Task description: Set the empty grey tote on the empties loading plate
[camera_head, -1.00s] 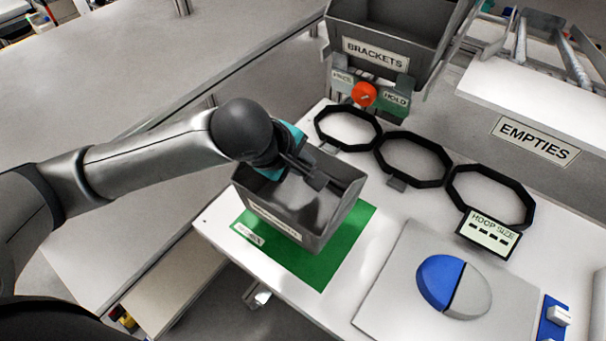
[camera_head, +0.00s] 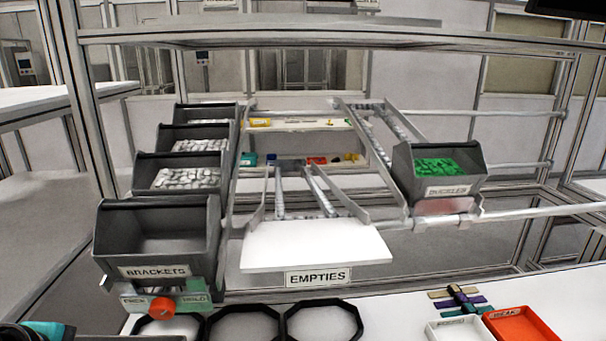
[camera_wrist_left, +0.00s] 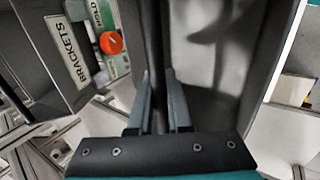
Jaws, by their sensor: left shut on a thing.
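The grey tote (camera_wrist_left: 215,50) fills much of the left wrist view, and its inside looks empty. My left gripper (camera_wrist_left: 158,82) is shut on one wall of this tote, a finger on each side of it. In the head view only a dark strip at the bottom left edge may be the tote's rim, beside teal parts of my left arm. The white empties loading plate (camera_head: 312,246) is in the middle of the head view, bare, with an EMPTIES label (camera_head: 318,277) below its front edge. My right gripper is not in view.
A BRACKETS bin (camera_head: 155,232) stands left of the plate, with an orange knob (camera_head: 162,309) below it and filled bins behind. A bin of green parts (camera_head: 440,172) stands right. Black hoops (camera_head: 322,322) lie in front. Rails (camera_head: 320,190) run behind the plate.

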